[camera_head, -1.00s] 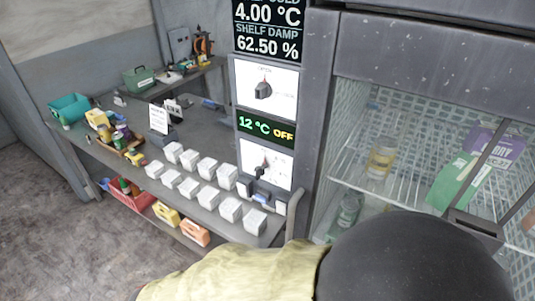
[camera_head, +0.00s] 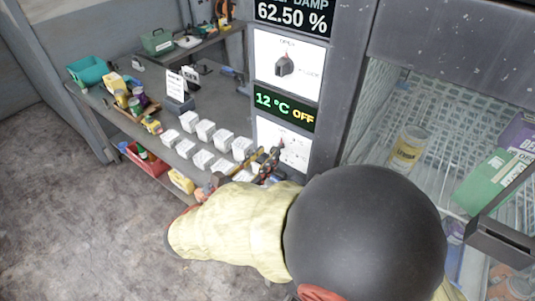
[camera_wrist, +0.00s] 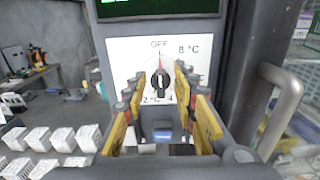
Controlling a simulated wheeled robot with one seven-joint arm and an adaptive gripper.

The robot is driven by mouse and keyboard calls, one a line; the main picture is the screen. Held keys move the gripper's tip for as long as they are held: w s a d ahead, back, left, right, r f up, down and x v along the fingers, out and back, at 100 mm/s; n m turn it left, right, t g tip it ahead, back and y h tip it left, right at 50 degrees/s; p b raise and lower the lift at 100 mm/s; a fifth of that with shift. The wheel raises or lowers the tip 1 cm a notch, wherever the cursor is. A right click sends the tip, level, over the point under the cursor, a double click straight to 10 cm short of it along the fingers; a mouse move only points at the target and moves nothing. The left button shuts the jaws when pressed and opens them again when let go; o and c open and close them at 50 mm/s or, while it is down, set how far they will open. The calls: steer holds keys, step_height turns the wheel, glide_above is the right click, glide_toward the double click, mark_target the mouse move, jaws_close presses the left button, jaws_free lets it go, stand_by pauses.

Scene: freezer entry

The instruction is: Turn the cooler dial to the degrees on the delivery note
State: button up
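The cooler dial is a black knob (camera_wrist: 160,79) on a white plate in the wrist view. Its red pointer is upright at OFF; 8 °C is at the upper right and 2 °C at the lower left. The lower-right mark is partly hidden by a finger. My gripper (camera_wrist: 166,92) is open, its yellow-padded fingers either side of the knob; I cannot tell if they touch it. In the head view my gripper (camera_head: 264,163) is in front of the lower plate (camera_head: 296,148). A small white note (camera_head: 175,84) stands on the counter, its text unreadable.
The display (camera_head: 284,108) above the dial reads 12 °C OFF. An upper dial (camera_head: 285,65) sits above it. White boxes (camera_head: 204,129) fill the counter to the left. A curved grey handle (camera_wrist: 281,105) stands close right of my gripper.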

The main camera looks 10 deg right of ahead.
steer(key=shift+x, duration=0.8)
steer(key=c, duration=0.3)
steer(key=c, duration=0.4)
jaws_close()
